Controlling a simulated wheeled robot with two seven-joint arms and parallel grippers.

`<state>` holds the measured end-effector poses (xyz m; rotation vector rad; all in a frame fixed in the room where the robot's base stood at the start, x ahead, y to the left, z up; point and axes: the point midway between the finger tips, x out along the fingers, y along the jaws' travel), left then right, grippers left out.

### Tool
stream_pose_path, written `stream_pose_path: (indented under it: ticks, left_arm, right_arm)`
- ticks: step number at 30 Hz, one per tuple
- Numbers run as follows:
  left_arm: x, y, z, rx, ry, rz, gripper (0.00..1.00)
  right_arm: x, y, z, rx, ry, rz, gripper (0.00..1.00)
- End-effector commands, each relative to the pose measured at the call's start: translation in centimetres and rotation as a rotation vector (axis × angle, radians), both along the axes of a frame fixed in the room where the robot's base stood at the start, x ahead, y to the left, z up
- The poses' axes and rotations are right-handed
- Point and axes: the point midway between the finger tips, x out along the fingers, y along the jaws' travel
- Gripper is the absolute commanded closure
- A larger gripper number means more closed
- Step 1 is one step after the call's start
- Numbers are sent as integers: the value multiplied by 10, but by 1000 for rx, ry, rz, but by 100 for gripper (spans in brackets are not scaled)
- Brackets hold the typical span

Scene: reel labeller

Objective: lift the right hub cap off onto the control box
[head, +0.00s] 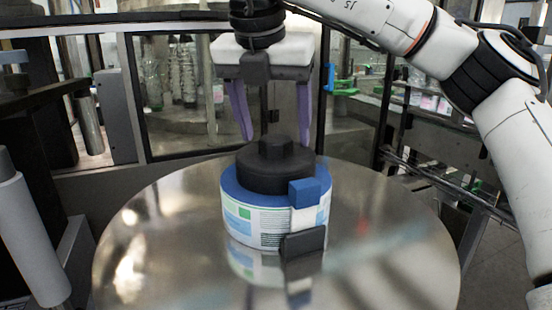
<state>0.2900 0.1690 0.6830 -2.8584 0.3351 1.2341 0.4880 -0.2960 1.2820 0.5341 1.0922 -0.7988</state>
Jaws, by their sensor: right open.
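A black hub cap (275,166) with a raised knob sits on top of a reel (254,217) wrapped in a white, blue and green label. The reel stands on a round shiny metal table. My right gripper (272,138) is above the hub cap, pointing down. Its two purple fingers are open and apart, one to each side of the knob and a little above it, with nothing between them. I cannot make out for certain which part is the control box. My left gripper is out of view.
A blue block (305,192) sits against the reel's front right side. A dark block (303,243) stands in front of it. The metal table (160,235) is bare to the left and right. Behind it are a window frame and machinery with glass bottles (182,75).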

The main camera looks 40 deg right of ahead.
Motion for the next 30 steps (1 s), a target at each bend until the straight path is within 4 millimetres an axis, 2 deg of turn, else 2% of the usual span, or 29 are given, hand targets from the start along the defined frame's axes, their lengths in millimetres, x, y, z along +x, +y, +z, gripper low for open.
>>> stream_pose_path:
  ticks: [3, 12, 21, 30]
  left_arm:
    - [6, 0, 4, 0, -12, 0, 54]
    - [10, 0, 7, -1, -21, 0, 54]
    - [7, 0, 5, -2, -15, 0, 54]
    - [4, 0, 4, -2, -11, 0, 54]
  right_arm:
    - [3, -4, -12, 2, 2, -1, 32]
    - [4, -5, -15, 0, -2, -1, 32]
    - [4, -5, -14, 0, -3, -1, 81]
    - [4, -5, -11, 0, -3, -1, 81]
